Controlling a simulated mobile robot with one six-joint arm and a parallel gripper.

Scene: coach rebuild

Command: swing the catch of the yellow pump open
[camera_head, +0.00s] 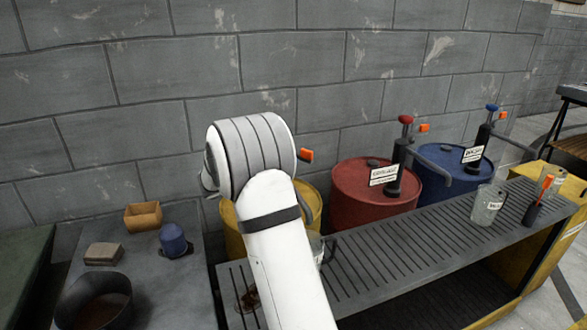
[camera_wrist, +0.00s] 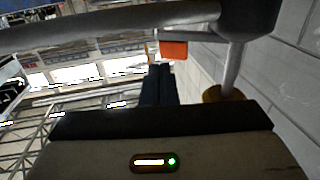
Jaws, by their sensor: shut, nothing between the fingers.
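The yellow drum (camera_head: 231,228) stands mostly hidden behind my white arm in the head view. In the wrist view the catch (camera_wrist: 173,50) hangs beside the dark pump body (camera_wrist: 250,14), with the grey spout (camera_wrist: 110,24) across the top and a yellow knob (camera_wrist: 214,94) on a rod. My gripper (camera_wrist: 159,70) is shut and empty, its fingertips just below the catch in the picture. I cannot tell whether they touch it.
A red drum (camera_head: 350,211) and a blue drum (camera_head: 434,195) with similar pumps stand to the right. A slatted bench (camera_head: 400,250) runs in front, with glass jars on it. The block wall (camera_head: 300,60) is close behind.

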